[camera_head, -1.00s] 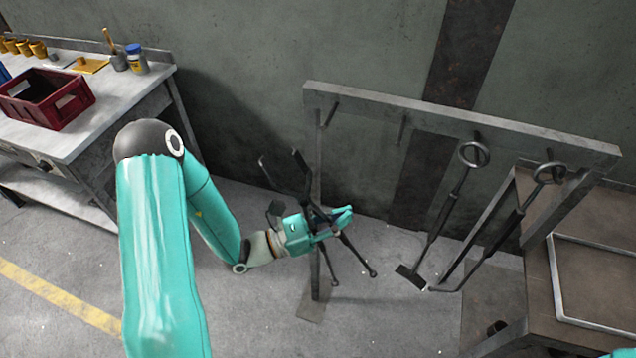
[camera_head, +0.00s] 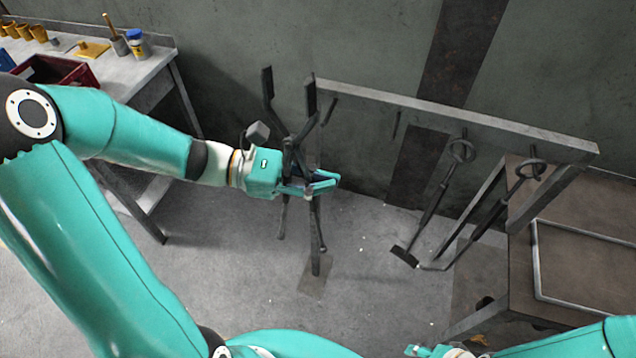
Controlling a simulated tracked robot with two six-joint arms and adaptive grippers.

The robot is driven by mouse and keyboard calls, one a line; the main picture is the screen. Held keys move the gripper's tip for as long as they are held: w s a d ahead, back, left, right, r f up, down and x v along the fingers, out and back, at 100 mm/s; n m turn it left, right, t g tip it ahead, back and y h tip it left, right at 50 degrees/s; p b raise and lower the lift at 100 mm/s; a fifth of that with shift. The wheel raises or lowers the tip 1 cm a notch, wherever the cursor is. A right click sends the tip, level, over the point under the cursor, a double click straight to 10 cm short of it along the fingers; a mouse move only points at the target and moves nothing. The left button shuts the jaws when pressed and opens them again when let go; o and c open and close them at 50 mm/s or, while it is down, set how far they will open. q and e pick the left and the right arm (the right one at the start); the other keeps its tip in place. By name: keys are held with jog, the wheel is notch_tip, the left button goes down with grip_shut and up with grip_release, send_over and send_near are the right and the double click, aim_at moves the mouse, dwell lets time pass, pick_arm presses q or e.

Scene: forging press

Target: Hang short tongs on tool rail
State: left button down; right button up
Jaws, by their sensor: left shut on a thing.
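The short tongs (camera_head: 316,235) are dark metal and stand roughly upright in my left gripper (camera_head: 318,186), which is shut on them near their middle. Two flat ends point up and two thin ends with small knobs point down. The tool rail (camera_head: 455,118) is a grey bar on a post, with several pegs. The tongs are at its left end, overlapping the post in the picture; I cannot tell the gap. Two pegs on the left of the rail (camera_head: 396,124) are bare. Part of my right gripper (camera_head: 425,351) shows at the bottom edge; its jaws are unclear.
Two long tools with ring ends (camera_head: 432,208) (camera_head: 496,215) hang on the right of the rail. A brown table (camera_head: 585,235) stands at the right. A workbench (camera_head: 140,75) with a red crate (camera_head: 45,69) is at the back left. The floor below the rail is mostly clear.

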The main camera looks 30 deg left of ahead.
pick_arm(q)
jog(key=shift+w+a+p, duration=0.1)
jog(key=shift+w+a, duration=0.1)
jog(key=shift+w, duration=0.7)
jog(key=shift+w+a+p, duration=0.15)
jog(key=shift+w+a, duration=0.05)
jog(key=shift+w, duration=0.7)
jog(key=shift+w+a+p, duration=0.1)
jog(key=shift+w+a, duration=0.1)
jog(key=shift+w, duration=0.7)
jog(key=c, duration=1.5)
grip_release()
jog(key=shift+o, duration=0.2)
